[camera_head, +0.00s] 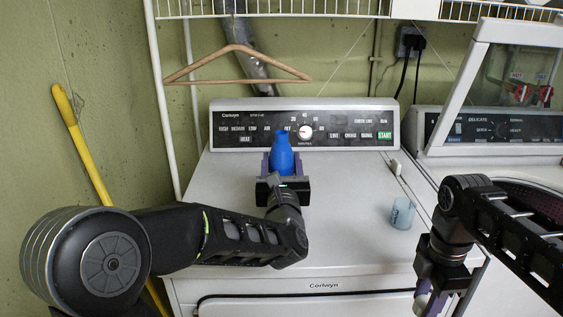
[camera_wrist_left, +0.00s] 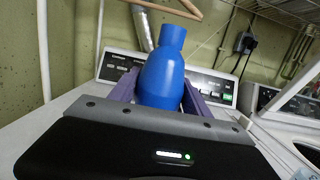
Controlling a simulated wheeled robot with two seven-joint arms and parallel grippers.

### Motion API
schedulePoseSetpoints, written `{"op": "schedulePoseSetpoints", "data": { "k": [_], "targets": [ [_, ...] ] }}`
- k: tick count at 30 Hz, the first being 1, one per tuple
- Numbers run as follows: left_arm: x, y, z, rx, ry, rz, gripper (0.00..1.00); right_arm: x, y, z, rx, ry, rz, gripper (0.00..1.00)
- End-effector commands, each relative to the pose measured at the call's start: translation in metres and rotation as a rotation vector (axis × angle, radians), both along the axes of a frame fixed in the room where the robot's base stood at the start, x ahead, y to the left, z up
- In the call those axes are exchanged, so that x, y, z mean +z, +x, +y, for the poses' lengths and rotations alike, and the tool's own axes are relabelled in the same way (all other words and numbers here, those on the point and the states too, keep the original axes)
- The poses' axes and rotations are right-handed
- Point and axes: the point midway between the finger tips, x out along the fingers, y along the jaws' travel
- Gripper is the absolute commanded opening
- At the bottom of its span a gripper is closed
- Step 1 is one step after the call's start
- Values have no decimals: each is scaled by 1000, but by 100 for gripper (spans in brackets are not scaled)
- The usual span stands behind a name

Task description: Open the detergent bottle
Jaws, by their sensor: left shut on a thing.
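The blue detergent bottle (camera_head: 282,155) stands upright over the back middle of the white machine's top, in front of its control panel. It narrows to a blue top end; I cannot tell a separate cap from the neck. My left gripper (camera_head: 282,166) is shut on the bottle, with a purple finger on each side. In the left wrist view the bottle (camera_wrist_left: 163,78) rises between the purple fingers (camera_wrist_left: 160,92), and its lower part is hidden behind the gripper body. My right gripper (camera_head: 432,298) hangs low at the right, apart from the bottle, partly cut off by the frame's edge.
A translucent light-blue cup (camera_head: 402,213) stands on the right side of the white machine's top (camera_head: 340,230). A second machine with a raised lid (camera_head: 500,75) is at the right. A wooden hanger (camera_head: 237,65) hangs from the wire shelf (camera_head: 300,7). The top's middle is clear.

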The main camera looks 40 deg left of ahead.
Motion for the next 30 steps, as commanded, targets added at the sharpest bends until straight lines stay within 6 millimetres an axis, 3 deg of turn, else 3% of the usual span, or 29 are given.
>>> {"op": "schedulePoseSetpoints", "data": {
  "k": [5,6,12,23,30],
  "targets": [
    [0,0,0,0,3,-4,0,-3,0,0,0,0,0,0],
    [0,0,0,0,0,0,59,-1,0,0,0,0,0,0],
    [0,0,0,0,0,0,75,-1,0,0,0,0,0,0],
    [1,-1,-1,0,0,0,78,0,0,0,0,0,0,0],
    [-5,-22,-18,-2,2,-1,78,-7,0,0,0,0,0,0]
  ]
}}
